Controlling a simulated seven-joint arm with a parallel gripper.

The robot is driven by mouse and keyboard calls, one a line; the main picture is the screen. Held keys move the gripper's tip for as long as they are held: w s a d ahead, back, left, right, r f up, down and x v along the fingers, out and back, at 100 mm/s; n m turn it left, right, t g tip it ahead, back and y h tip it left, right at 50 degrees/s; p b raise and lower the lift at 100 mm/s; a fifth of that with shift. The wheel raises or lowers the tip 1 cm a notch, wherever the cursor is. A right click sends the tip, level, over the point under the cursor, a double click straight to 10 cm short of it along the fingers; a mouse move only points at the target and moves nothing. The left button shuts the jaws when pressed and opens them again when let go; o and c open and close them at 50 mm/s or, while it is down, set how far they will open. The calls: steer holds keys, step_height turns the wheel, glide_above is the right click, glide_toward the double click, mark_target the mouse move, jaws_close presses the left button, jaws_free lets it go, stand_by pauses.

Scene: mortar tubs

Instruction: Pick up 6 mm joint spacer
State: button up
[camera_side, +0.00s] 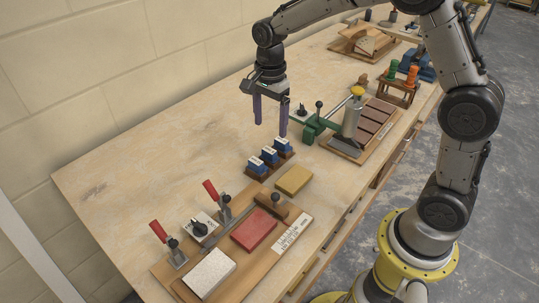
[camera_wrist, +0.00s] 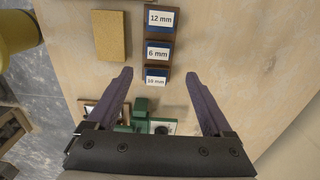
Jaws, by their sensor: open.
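The 6 mm joint spacer (camera_wrist: 158,53) is a blue block with a white label, in the middle of a row of three in a brown wooden holder (camera_wrist: 168,65). In the side view it is the middle blue block (camera_side: 269,154). The 12 mm spacer (camera_wrist: 160,19) and the spacer that seems to read 10 mm (camera_wrist: 157,80) sit on either side of it. My gripper (camera_side: 270,129) has purple fingers, spread apart and empty, pointing down above the bench behind the holder. In the wrist view the fingertips (camera_wrist: 160,73) appear on either side of the row's near end.
A yellow sponge-like block (camera_side: 293,180) lies beside the holder. A green lever device (camera_side: 312,131) and a grey cylinder with a yellow knob (camera_side: 353,115) stand to the right. A board with red-handled clamps (camera_side: 215,190) is in front. Bare bench lies left.

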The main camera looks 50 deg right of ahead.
mark_target(271, 149)
steer(key=f, duration=0.8)
steer(key=shift+s+a+f, duration=0.1)
steer(key=shift+s+f, duration=0.1)
steer(key=shift+f, duration=0.05)
jaws_close()
